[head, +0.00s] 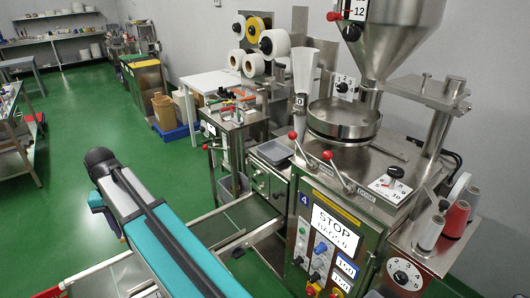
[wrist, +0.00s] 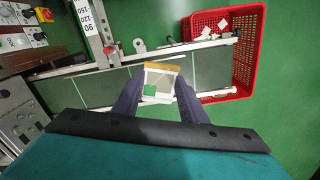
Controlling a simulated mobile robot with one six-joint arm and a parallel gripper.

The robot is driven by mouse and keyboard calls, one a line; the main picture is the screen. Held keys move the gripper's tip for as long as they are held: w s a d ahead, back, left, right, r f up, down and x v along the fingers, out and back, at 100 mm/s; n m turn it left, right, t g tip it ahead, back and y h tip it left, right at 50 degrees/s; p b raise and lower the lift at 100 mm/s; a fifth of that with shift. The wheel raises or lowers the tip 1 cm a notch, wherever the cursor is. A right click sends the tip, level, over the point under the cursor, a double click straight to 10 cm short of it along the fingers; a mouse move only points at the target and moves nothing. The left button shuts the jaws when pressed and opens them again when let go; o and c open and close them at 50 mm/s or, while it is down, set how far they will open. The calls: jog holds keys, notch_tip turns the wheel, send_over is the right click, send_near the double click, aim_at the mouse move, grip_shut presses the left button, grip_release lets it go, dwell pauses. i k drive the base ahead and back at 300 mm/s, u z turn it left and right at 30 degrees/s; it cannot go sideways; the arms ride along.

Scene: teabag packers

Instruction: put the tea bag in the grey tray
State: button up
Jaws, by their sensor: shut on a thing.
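In the wrist view, a tea bag (wrist: 161,68), a small pale packet with a brown top edge and a green patch, sits between the two dark fingers of my gripper (wrist: 160,84). The gripper is shut on it and holds it above the conveyor area. In the head view, a small grey tray (head: 275,152) rests on the machine left of the control panel. The head view does not show my fingers or the tea bag; only my teal arm shows at the lower left. The grey tray cannot be made out in the wrist view.
A red crate (wrist: 249,92) with several white packets in it stands at the right of the wrist view. The conveyor (head: 238,220) runs beside the machine. Red-knobbed levers (head: 328,156) stick out near the tray. A large steel bowl (head: 344,119) stands behind it. Green floor is open at left.

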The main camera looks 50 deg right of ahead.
aim_at(276, 155)
jog(key=z, duration=0.35)
jog(key=i, duration=0.5)
jog(key=z, duration=0.75)
jog(key=i, duration=0.55)
jog(key=z, duration=0.4)
